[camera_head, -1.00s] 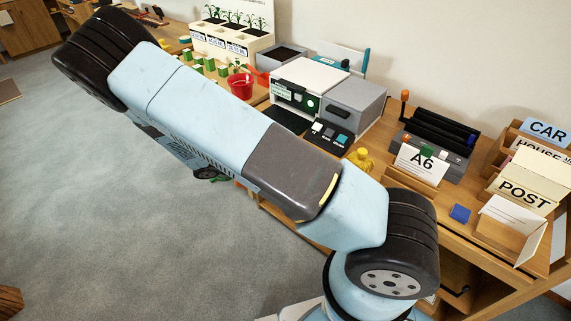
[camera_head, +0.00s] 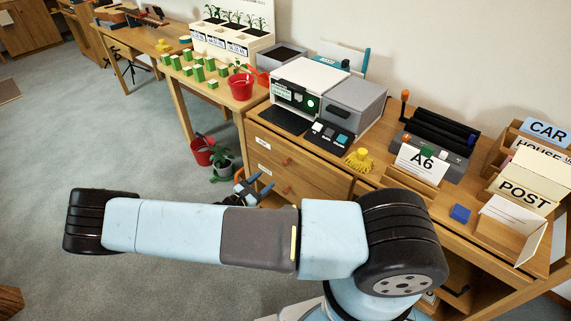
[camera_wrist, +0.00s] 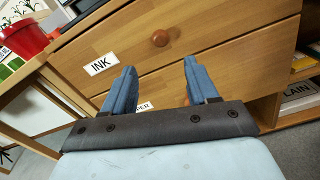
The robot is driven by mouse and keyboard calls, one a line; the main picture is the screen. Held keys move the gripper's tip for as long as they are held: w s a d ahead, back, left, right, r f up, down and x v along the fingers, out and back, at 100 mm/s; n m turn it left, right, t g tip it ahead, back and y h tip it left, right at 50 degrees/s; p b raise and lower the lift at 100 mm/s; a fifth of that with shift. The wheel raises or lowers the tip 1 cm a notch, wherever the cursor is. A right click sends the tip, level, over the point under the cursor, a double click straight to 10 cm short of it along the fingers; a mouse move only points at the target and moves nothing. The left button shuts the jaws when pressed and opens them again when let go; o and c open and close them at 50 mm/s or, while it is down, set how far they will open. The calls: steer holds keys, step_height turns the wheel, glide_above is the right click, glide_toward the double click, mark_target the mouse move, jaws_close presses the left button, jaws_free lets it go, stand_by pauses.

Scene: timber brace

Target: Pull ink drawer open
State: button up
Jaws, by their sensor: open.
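The ink drawer (camera_wrist: 215,30) is a wooden front with a white INK label (camera_wrist: 101,64) and a round brown knob (camera_wrist: 160,38) in the wrist view. It looks shut, flush with the desk. In the head view it is the upper drawer front (camera_head: 310,165) at the desk's left end. My gripper (camera_wrist: 158,68) is open with blue fingers, empty, and faces the drawers. In the wrist view the knob shows beyond and between the fingertips, apart from them. My gripper also shows in the head view (camera_head: 249,185), in front of the drawers.
A lower drawer, its label partly hidden by a finger, lies beneath. A red pot (camera_wrist: 22,38) stands on the neighbouring table at left. An open shelf with a PLAIN label (camera_wrist: 297,90) is at right.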

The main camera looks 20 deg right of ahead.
mark_target(284, 165)
steer(key=x, duration=1.3)
steer(key=shift+w+d, duration=0.1)
steer(key=shift+d, duration=0.05)
jaws_close()
stand_by(0.3)
